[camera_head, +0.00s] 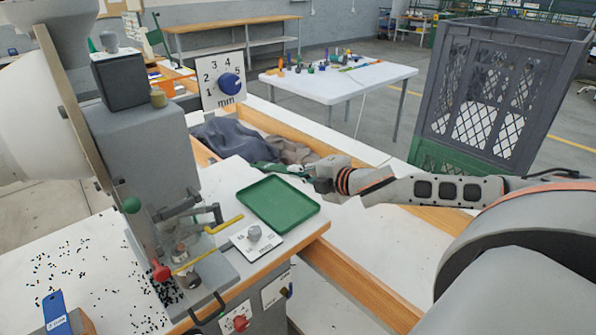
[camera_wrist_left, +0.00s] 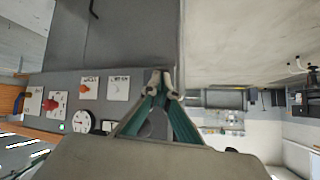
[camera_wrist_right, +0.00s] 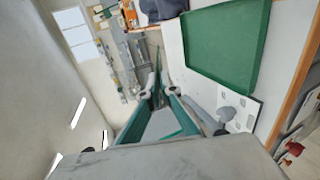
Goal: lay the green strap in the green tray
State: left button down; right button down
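The green tray (camera_head: 278,203) lies empty on the white bench top beside the press; it also shows in the right wrist view (camera_wrist_right: 222,42). My right gripper (camera_head: 272,168) is just behind the tray's far edge, raised above the bench. In the right wrist view its fingers (camera_wrist_right: 158,93) close on a narrow dark green piece, which looks like the green strap (camera_wrist_right: 157,76). The strap's end (camera_head: 257,166) sticks out left of the fingers in the head view. My left gripper (camera_wrist_left: 161,82) has its fingertips together with nothing seen between them, and is out of the head view.
The grey press (camera_head: 150,150) with levers stands left of the tray. Dark cloth (camera_head: 228,138) lies in a bin behind. A grey crate (camera_head: 495,90) stands at the right. A white table (camera_head: 335,80) stands farther back.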

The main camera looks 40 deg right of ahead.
jog(key=shift+d+f, duration=0.15)
jog(key=shift+f, duration=4.15)
jog(key=c, duration=2.2)
grip_release()
jog(key=shift+v, duration=2.95)
